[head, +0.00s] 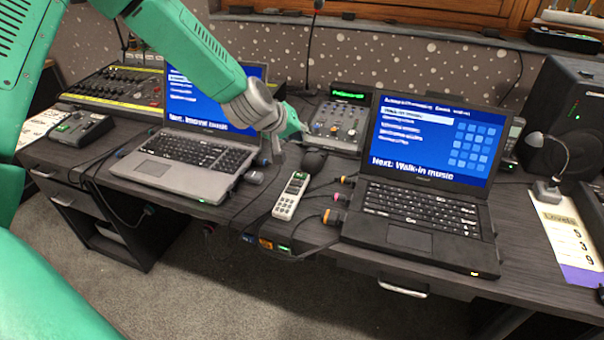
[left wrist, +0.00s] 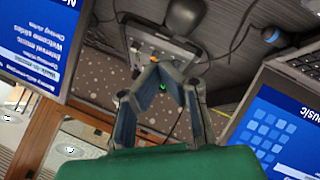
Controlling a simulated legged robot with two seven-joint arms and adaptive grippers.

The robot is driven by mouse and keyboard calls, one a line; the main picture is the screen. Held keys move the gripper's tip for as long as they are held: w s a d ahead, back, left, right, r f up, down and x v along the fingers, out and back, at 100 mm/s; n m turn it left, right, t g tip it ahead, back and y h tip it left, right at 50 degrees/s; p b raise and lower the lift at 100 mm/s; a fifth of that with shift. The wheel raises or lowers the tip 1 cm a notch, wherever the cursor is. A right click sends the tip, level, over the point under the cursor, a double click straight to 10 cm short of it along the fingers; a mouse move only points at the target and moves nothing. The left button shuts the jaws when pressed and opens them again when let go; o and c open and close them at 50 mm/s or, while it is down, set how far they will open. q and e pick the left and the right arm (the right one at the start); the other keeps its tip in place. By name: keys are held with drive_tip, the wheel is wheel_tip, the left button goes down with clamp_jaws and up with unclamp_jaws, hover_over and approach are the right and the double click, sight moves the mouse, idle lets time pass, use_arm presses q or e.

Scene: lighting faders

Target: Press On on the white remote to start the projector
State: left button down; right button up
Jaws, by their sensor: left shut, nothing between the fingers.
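The white remote (head: 292,196) lies on the dark desk between the two laptops, with small buttons on its face and its long side pointing away from me. Its button labels are too small to read. My left gripper (head: 303,131) is above and beyond the remote, apart from it, near the grey control box. In the left wrist view, its blue-grey fingers (left wrist: 156,66) are shut together with nothing between them. The remote is not seen in that view. My right gripper is not in view.
A grey laptop (head: 198,148) stands left and a black laptop (head: 417,214) right. A control box (head: 340,124) and a dark rounded mouse (head: 314,160) sit behind the remote. Cables and orange-tipped plugs (head: 334,217) lie beside it. A black speaker (head: 563,120) stands far right.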

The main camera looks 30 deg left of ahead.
sight(300, 175)
use_arm(q)
wheel_tip(300, 175, down, 8)
drive_tip(key=b, duration=0.7)
drive_tip(key=shift+f, duration=0.5)
drive_tip(key=shift+f, duration=0.15)
idle(0.9)
drive_tip(key=shift+f+b, duration=0.15)
drive_tip(key=shift+b, duration=0.15)
drive_tip(key=shift+f, duration=0.35)
idle(0.3)
drive_tip(key=shift+s, duration=0.1)
drive_tip(key=shift+r+p, duration=0.6)
drive_tip(key=shift+r, duration=0.15)
